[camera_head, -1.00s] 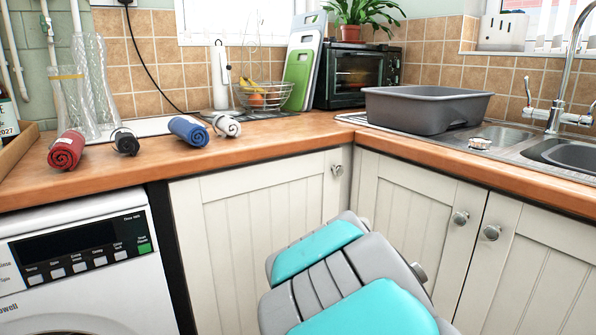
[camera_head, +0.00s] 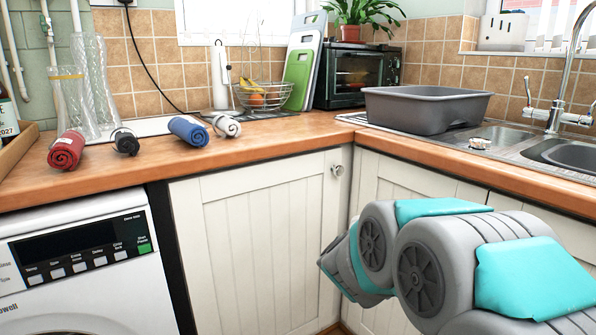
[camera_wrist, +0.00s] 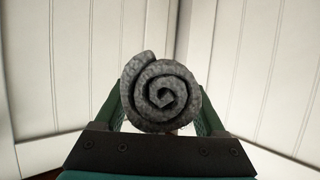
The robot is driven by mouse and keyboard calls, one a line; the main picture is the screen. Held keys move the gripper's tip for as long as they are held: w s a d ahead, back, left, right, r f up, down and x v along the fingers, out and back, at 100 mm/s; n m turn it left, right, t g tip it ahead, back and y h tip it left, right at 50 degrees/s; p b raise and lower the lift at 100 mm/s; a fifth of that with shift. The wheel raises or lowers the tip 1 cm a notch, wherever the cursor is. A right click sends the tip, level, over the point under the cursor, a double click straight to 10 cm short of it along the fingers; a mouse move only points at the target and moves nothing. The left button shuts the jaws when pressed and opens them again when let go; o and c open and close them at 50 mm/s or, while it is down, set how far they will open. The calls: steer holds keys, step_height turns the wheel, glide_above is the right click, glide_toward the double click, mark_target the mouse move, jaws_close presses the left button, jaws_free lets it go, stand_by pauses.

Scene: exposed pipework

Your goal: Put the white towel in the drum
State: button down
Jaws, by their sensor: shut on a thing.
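A rolled white towel (camera_head: 226,125) lies on the wooden counter, right of a rolled blue towel (camera_head: 188,131). In the wrist view my gripper (camera_wrist: 161,103) is shut on a rolled towel that looks grey (camera_wrist: 160,93), its spiral end facing the camera, in front of the white cupboard fronts. In the head view my arm is at the lower right and the gripper is hidden behind it. The washing machine (camera_head: 80,265) stands at the lower left. Only the top edge of its round door shows; the drum inside is out of sight.
A red towel (camera_head: 67,150) and a black towel (camera_head: 125,141) also lie on the counter (camera_head: 270,138). Glass vases (camera_head: 92,85) stand behind them. A grey basin (camera_head: 425,106) sits by the sink. Cupboards (camera_head: 260,235) stand below the counter.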

steer(key=shift+s+d+f, duration=0.2)
steer(key=shift+f, duration=0.1)
stand_by(0.4)
steer(key=shift+d+f, duration=0.1)
steer(key=shift+f, duration=0.2)
step_height(320, 180, down, 14)
steer(key=w+n+y, duration=0.2)
steer(key=n+y, duration=0.1)
steer(key=shift+w+r+t+y, duration=0.25)
steer(key=shift+w+t+y, duration=0.05)
steer(key=shift+w+t, duration=0.1)
steer(key=shift+a, duration=0.2)
